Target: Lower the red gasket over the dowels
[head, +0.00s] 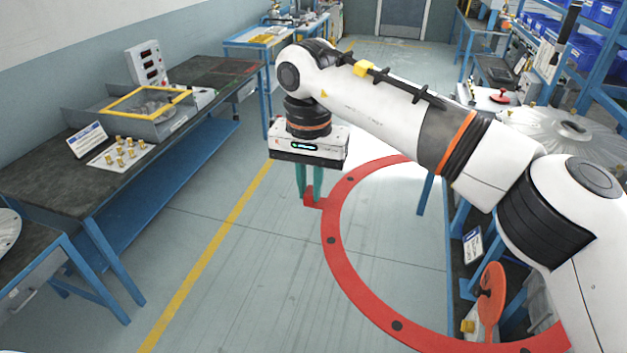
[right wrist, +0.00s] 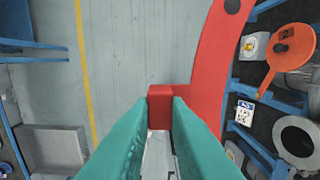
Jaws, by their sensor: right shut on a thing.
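The red gasket (head: 360,292) is a large flat ring with dark round holes along its band. My right gripper (head: 310,194) is shut on a small tab at the ring's left side and holds it in the air over the floor. In the right wrist view the teal fingers (right wrist: 160,97) pinch this tab, and the gasket's band (right wrist: 208,75) curves up to the right. A round grey metal cover (head: 550,135) stands at the right, partly behind my right arm. I cannot clearly make out the dowels. My left gripper is not in view.
A dark-topped bench (head: 45,190) at the left holds a white plate (head: 118,156) with several brass pieces and a yellow-framed box (head: 150,102). An orange paddle-shaped part (head: 490,300) is at the lower right, near the gasket. The floor between the benches is clear.

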